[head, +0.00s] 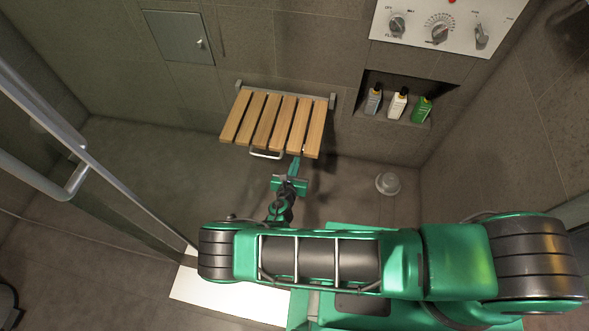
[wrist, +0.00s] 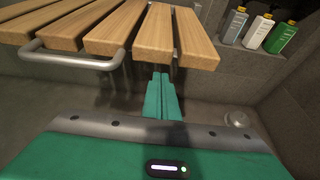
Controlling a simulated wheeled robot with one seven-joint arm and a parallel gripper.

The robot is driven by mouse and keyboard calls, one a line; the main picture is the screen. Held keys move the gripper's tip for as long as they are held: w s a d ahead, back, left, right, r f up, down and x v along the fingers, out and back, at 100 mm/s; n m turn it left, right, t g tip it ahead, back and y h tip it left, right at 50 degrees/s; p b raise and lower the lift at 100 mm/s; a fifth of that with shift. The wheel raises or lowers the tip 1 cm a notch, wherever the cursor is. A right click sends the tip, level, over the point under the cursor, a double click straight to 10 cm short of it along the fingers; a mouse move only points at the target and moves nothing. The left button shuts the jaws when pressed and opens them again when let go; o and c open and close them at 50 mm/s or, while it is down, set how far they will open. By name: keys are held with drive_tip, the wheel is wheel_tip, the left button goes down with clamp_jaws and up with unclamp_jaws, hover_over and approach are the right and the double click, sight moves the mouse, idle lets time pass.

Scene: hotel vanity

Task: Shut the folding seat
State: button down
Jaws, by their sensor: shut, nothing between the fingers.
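The folding seat (head: 275,122) has several wooden slats and is hinged on the far shower wall. It is folded down, sticking out from the wall. A metal handle (head: 266,155) hangs at its front edge; it also shows at the left in the wrist view (wrist: 75,60). My gripper (head: 293,166) is at the seat's front edge, to the right of the handle. In the wrist view its green fingers (wrist: 160,95) are together and empty, with their tips reaching below the slats (wrist: 165,38). I cannot tell whether they touch the seat.
A wall niche (head: 395,112) with several bottles is right of the seat. A control panel (head: 440,25) is above it. A round metal fitting (head: 387,183) is on the floor at right. A glass door with a metal rail (head: 75,178) stands at left.

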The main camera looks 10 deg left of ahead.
drive_tip(key=shift+r, duration=0.65)
drive_tip(key=shift+r, duration=0.1)
